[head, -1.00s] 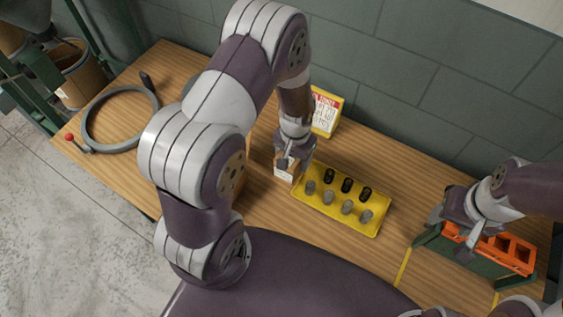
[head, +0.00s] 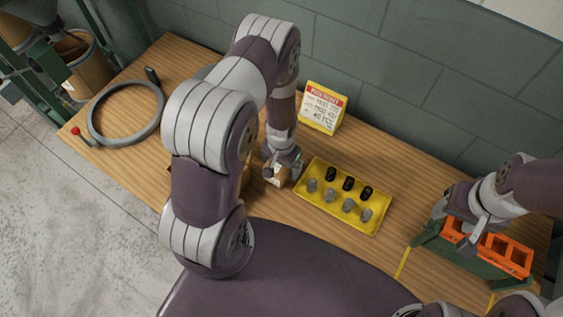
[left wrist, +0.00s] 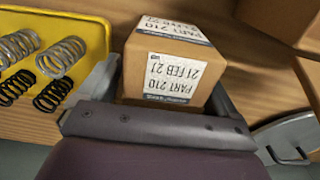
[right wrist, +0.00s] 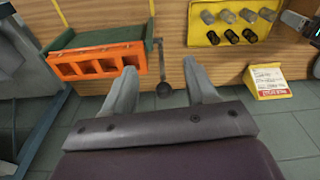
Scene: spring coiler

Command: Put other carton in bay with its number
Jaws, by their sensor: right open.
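A small brown carton (head: 276,177) with white labels reading "PART 210" and "21 FEB 21" is between the fingers of my left gripper (head: 281,168). The left wrist view shows the carton (left wrist: 170,60) close up, with a finger against each side. My left gripper is shut on it, just left of the yellow spring tray. More brown cardboard (left wrist: 305,20) shows at the upper right of the left wrist view; no number is visible on it. My right gripper (right wrist: 160,85) is open and empty near the orange rack. I cannot make out a numbered bay; my left arm hides part of the table.
The yellow tray (head: 315,205) holds several grey and black springs. A yellow sign (head: 322,108) with a red header stands behind it. The orange rack (head: 512,255) on a green stand is at right. A grey ring (head: 91,124) lies at left. Wood between ring and arm is clear.

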